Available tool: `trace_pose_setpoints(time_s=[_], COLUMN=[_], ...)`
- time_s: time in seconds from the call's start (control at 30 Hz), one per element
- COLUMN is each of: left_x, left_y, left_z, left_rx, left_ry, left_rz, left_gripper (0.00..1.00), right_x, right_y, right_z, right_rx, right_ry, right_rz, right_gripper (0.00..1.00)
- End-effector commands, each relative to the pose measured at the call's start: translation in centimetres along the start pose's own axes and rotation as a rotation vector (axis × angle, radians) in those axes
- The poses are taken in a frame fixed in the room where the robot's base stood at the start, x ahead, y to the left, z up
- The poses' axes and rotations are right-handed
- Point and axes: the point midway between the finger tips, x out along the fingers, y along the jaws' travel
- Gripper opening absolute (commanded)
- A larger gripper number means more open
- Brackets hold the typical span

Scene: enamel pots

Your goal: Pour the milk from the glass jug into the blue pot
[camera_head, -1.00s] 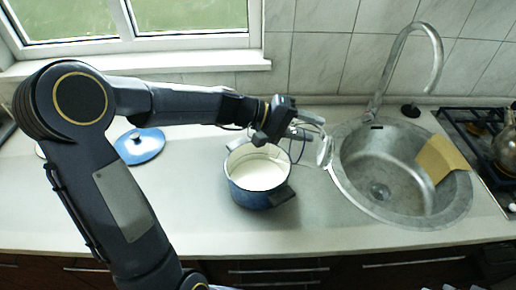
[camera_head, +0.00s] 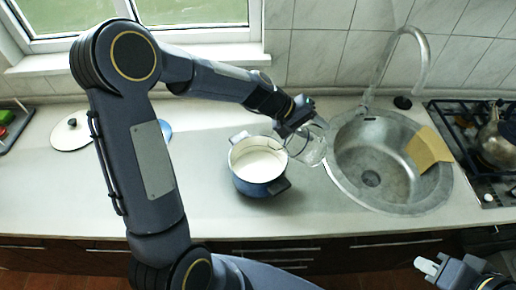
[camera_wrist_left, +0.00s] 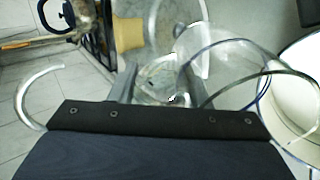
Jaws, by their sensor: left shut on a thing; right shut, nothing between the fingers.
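The blue pot (camera_head: 256,186) stands on the counter left of the sink, with white milk (camera_head: 258,166) inside. Its rim and white inside also show at the right of the left wrist view (camera_wrist_left: 296,84). The clear glass jug (camera_head: 308,148) is just right of the pot and looks empty; its tilt is hard to judge. It also shows in the left wrist view (camera_wrist_left: 222,62). My left gripper (camera_head: 299,122) is shut on the jug. My right gripper (camera_head: 436,268) is shut and empty at the lower right, in front of the counter.
The sink (camera_head: 385,165) with its tall faucet (camera_head: 424,62) is close right of the jug. A stove with a kettle (camera_head: 496,140) is further right. A white lid (camera_head: 72,132) lies at the left; a blue lid (camera_head: 165,129) is mostly behind my arm. The counter front is clear.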

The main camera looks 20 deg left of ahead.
Motion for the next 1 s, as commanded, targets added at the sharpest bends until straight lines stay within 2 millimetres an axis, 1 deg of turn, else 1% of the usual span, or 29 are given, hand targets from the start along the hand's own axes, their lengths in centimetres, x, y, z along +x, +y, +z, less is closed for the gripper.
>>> trace_pose_setpoints(time_s=[0.03, 0.1, 0.37, 0.4, 0.57, 1.0], left_x=[0.2, 0.6, 1.8, 2.6, 4.8, 10.5], left_y=[0.6, 0.5, 1.0, 0.8, 0.5, -2.1], left_z=[0.1, 0.1, 0.0, 0.1, 0.0, 0.0], left_rx=[0.009, 0.011, 0.008, 0.007, 0.007, 0.000], left_ry=[-0.002, -0.002, -0.002, -0.006, -0.004, -0.006], left_rz=[-0.030, -0.073, -0.243, -0.275, -0.401, -0.700], left_gripper=[0.00, 0.00, 0.00, 0.00, 0.00, 0.00], right_x=[-0.4, -0.1, -0.1, -0.1, -0.2, -0.2], right_y=[-0.2, -0.1, -0.1, -0.1, -0.1, -0.1], right_z=[-0.2, -0.1, 0.0, -0.1, -0.1, -0.1], right_rx=[0.000, 0.000, 0.000, 0.000, 0.000, 0.000], right_ry=[0.001, 0.000, 0.000, 0.000, 0.000, 0.000], right_rz=[0.000, 0.000, 0.000, 0.000, 0.000, 0.000], right_gripper=[0.00, 0.00, 0.00, 0.00, 0.00, 0.00])
